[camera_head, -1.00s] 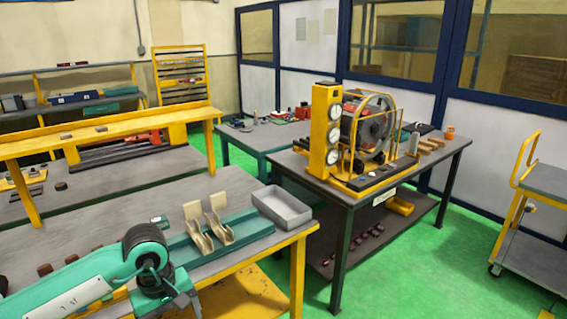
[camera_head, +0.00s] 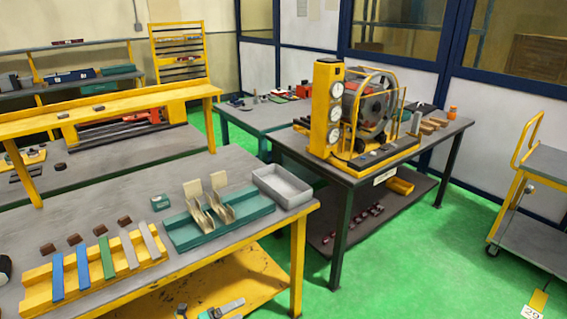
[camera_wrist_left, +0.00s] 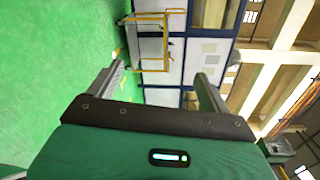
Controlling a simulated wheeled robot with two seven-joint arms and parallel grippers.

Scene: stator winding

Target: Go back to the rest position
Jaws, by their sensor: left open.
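My right gripper is in neither view.
The workbench (camera_head: 115,212) holds a yellow rack (camera_head: 38,292) of coloured bars, a teal fixture (camera_head: 185,237) with upright beige plates, and a grey tray (camera_head: 283,187). A dark table (camera_head: 345,175) carries a yellow gauge machine (camera_head: 326,108). Green floor (camera_head: 415,275) is open at right.

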